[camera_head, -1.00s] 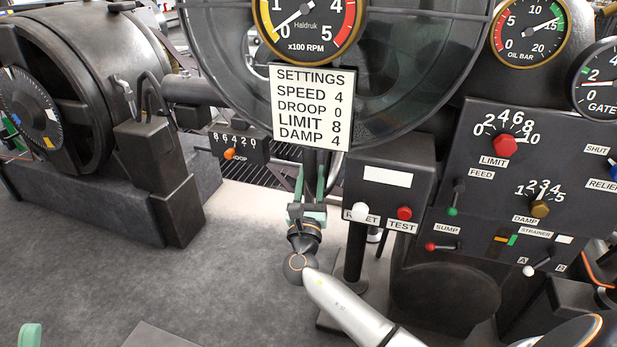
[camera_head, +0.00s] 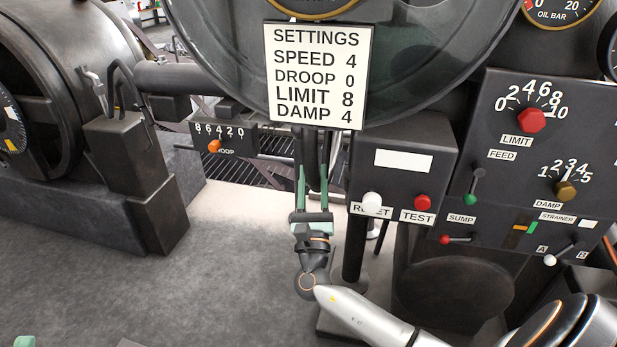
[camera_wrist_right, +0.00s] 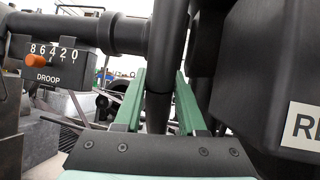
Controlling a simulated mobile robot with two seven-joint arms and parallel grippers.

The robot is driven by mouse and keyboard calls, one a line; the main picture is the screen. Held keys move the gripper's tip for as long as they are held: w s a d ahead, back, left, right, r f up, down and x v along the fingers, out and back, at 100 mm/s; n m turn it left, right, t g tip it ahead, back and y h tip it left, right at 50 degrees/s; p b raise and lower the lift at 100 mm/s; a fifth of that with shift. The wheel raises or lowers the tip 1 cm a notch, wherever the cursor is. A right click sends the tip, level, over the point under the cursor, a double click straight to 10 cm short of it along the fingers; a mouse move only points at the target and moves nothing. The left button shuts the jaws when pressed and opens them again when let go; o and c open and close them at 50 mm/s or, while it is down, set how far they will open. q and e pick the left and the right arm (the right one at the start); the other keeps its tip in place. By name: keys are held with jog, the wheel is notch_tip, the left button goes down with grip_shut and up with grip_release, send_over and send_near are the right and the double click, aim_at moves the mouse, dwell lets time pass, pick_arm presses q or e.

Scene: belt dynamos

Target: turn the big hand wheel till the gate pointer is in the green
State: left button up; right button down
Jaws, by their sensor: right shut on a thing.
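My right gripper (camera_head: 312,168) is below the settings sign (camera_head: 316,75), its green fingers pointing up. In the right wrist view, the fingers (camera_wrist_right: 160,85) stand on both sides of a dark upright bar (camera_wrist_right: 172,45) and are shut on it. I cannot tell whether this bar is part of the hand wheel. A big dark round wheel (camera_head: 215,85) fills the top behind the sign. The gate gauge (camera_head: 612,50) is cut off at the right edge, its pointer out of view. Small green tips at the bottom left may be my left gripper (camera_head: 75,342); its state is unclear.
The reset and test box (camera_head: 403,160) stands close right of my right gripper. The droop scale (camera_head: 223,137), with an orange knob, is to the left. A panel with limit and damp knobs (camera_head: 545,150) is at the right. Open floor (camera_head: 215,260) lies lower left.

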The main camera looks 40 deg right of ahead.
jog(key=shift+d, duration=0.1)
jog(key=c, duration=0.5)
grip_release()
jog(key=shift+f, duration=0.1)
